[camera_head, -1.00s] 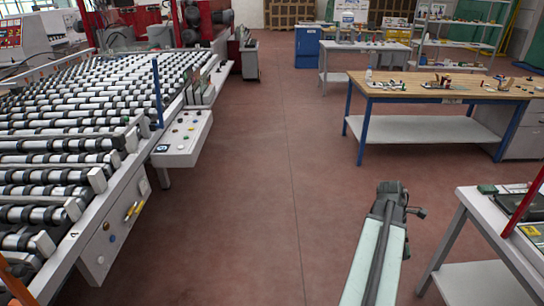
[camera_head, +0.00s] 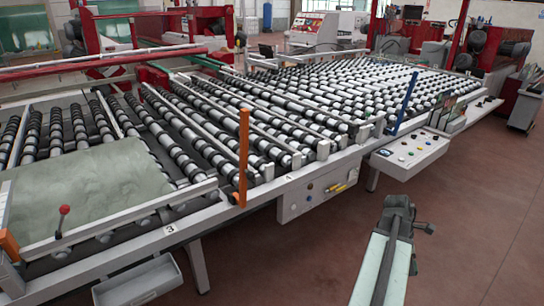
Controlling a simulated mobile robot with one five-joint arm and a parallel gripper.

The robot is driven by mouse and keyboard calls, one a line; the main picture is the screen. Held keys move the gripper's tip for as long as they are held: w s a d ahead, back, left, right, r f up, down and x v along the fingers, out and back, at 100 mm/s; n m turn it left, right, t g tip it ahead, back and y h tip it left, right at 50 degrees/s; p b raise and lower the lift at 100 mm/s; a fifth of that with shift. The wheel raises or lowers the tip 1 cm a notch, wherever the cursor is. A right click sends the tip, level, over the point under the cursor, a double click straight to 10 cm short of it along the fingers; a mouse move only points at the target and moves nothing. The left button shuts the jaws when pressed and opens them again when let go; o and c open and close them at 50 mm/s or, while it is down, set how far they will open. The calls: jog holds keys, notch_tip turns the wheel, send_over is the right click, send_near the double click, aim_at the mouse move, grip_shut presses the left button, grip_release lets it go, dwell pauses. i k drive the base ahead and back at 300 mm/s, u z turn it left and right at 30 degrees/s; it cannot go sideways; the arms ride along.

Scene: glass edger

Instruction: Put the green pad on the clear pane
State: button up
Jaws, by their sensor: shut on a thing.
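My gripper (camera_head: 398,208) is at the end of my arm, low and right of centre, over the bare floor. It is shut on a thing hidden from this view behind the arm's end. I cannot make out a green pad. A flat, dull grey-green sheet (camera_head: 95,190) lies on the rollers at the left; I cannot tell whether it is the clear pane. Small upright panes (camera_head: 455,116) stand at the right edge of the roller table. My gripper is apart from the sheet and panes.
The long roller table (camera_head: 290,180) fills the left and middle. Red floor (camera_head: 480,230) is clear at the right.

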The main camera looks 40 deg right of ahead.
aim_at(66, 195)
jog(key=u, duration=1.7)
jog(key=i, duration=0.45)
jog(key=u, duration=0.05)
